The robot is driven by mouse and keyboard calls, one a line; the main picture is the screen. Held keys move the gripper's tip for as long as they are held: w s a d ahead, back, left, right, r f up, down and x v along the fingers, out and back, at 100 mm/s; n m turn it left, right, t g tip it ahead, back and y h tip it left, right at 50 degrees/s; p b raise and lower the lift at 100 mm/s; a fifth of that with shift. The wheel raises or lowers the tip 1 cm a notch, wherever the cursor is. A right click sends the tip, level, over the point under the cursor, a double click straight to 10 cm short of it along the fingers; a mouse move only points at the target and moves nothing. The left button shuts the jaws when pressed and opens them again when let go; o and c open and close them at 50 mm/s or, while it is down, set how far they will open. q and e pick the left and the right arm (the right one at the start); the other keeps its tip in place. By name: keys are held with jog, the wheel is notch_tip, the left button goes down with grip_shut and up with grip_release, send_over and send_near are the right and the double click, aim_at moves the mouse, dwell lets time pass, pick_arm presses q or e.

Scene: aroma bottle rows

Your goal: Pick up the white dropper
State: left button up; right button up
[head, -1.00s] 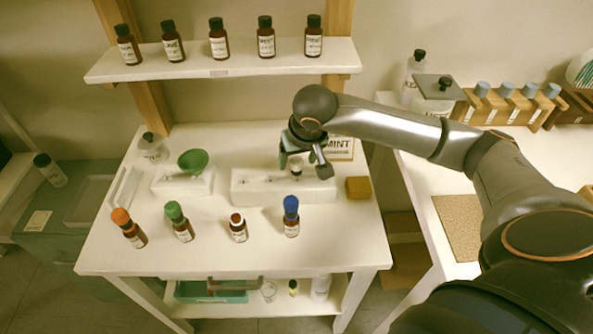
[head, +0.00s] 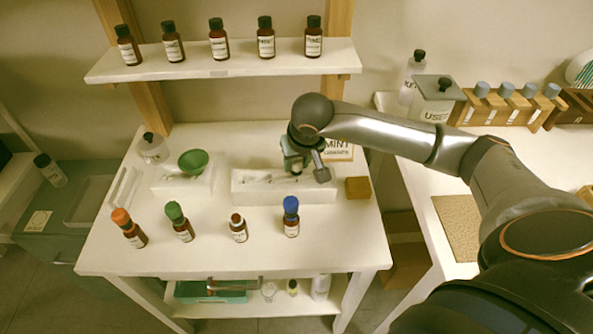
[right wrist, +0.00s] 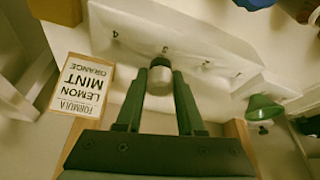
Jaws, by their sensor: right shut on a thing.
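The white dropper (right wrist: 160,83) shows in the right wrist view as a short pale cylinder with a dark grey top, between the two fingers of my right gripper (right wrist: 158,75). The fingers are shut on it. In the head view my right gripper (head: 293,167) is over the white numbered holder block (head: 262,196), and it hides the dropper there. The block also shows in the right wrist view (right wrist: 112,44). I cannot tell whether the dropper still sits in its slot. My left gripper is not in view.
Bottles with orange (head: 121,216), green (head: 174,211), white (head: 237,221) and blue (head: 291,204) caps stand along the table front. A green funnel (head: 193,161) is left of the block, a yellow-brown cube (head: 358,187) right, and a formula sign (head: 338,149) behind.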

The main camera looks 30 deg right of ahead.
notch_tip(320, 180, up, 10)
dwell(0.5)
dwell(0.3)
